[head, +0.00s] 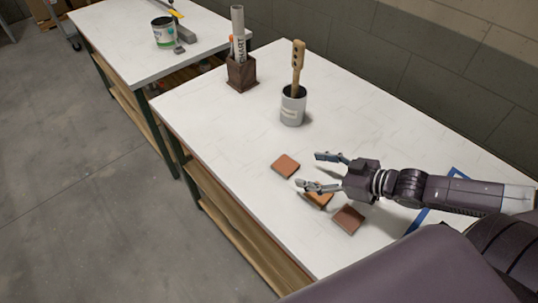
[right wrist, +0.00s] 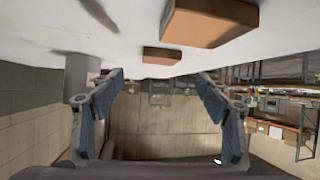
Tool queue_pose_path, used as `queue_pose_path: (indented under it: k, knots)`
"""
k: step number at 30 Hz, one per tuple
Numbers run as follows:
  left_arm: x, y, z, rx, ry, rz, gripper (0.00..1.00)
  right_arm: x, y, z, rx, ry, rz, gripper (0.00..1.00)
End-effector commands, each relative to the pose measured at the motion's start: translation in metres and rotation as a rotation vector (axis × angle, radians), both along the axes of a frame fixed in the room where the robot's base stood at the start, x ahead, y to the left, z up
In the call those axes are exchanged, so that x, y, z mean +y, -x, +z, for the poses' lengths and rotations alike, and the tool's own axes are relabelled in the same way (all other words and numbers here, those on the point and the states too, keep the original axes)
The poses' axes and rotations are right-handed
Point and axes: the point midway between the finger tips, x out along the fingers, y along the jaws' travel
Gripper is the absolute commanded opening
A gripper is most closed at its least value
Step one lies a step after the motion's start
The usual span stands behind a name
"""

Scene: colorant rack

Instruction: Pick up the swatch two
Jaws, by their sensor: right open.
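Three small square swatches lie flat on the white table: an orange-red one (head: 285,166), an orange-brown one (head: 319,201) in the middle and a darker brown one (head: 348,219). No label shows which is swatch two. My right gripper (head: 309,170) is open and empty, its fingers spread above the table between and over the orange-red and middle swatches. One finger partly hides the middle swatch. In the right wrist view the open fingers (right wrist: 160,82) frame one swatch (right wrist: 162,56), with a larger, nearer swatch (right wrist: 209,20) beside it. My left gripper is out of view.
A grey cup (head: 292,110) with a wooden-handled tool stands farther back. A dark wooden holder (head: 241,75) with a rolled chart is behind it. A paint can (head: 163,35) sits on a second table. Blue tape (head: 418,221) marks the tabletop near my arm. The table's left side is clear.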

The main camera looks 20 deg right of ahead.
Motion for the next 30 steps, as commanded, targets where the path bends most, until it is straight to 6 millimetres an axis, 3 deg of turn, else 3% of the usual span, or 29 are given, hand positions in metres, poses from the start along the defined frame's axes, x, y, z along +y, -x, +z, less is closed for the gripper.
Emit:
queue_pose_path:
  k: [4,14,30]
  knots:
    - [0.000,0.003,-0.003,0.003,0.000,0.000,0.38,-0.003,0.003,-0.009,0.048,-0.018,-0.029,0.69]
    - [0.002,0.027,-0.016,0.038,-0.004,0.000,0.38,0.006,-0.013,-0.018,0.044,-0.018,-0.027,0.69]
    - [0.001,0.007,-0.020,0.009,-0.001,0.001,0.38,0.019,-0.034,-0.026,0.041,-0.017,-0.027,0.69]
